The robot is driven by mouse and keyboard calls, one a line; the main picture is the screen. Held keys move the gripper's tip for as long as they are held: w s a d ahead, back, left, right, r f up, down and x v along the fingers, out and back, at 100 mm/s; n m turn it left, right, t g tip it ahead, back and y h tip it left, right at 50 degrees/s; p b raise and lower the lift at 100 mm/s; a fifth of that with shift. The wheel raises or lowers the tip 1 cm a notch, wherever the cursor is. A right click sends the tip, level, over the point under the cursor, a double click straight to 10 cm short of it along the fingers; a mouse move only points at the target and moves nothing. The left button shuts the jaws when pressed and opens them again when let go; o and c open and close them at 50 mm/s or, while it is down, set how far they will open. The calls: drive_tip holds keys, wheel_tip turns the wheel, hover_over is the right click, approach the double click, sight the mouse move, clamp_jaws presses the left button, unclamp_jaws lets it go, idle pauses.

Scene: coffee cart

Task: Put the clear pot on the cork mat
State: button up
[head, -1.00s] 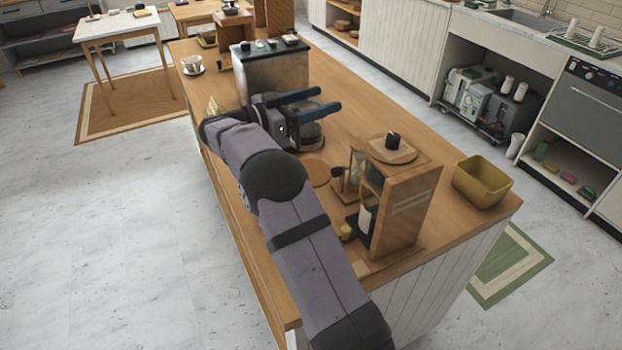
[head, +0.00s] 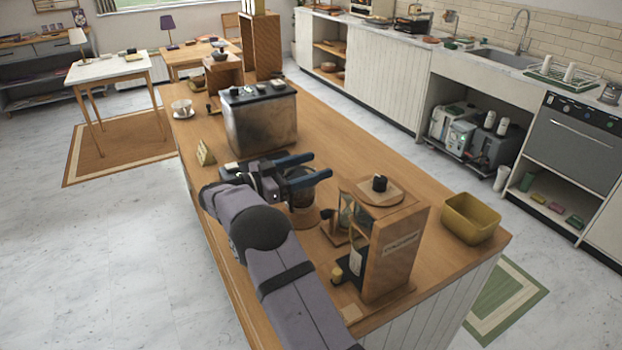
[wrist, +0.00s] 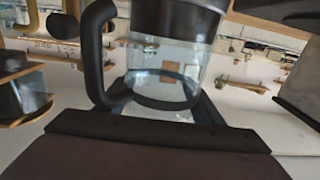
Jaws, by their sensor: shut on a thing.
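The clear pot (head: 303,194) is a glass jug with a dark collar and a black handle. In the wrist view the pot (wrist: 165,75) fills the upper middle, its handle at the left. My gripper (head: 321,165) is shut on the pot, its blue fingers on either side of it. The cork mat (head: 306,217) is a round brown disc on the wooden counter, partly hidden behind the pot. The pot appears over the mat; I cannot tell whether it touches it.
A wooden brewing stand (head: 398,250) is close to the right of the pot. A metal machine (head: 260,120) stands behind, and a small wooden wedge (head: 206,152) lies to the left. A mustard bin (head: 471,218) is at the counter's right end. The counter between machine and bin is clear.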

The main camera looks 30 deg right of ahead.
drive_tip(key=shift+f, duration=1.8)
drive_tip(key=shift+f, duration=0.15)
drive_tip(key=o, duration=1.7)
drive_tip(key=shift+p, duration=0.3)
drive_tip(key=a+b, duration=0.3)
drive_tip(key=a, duration=0.9)
drive_tip(key=shift+s, duration=0.1)
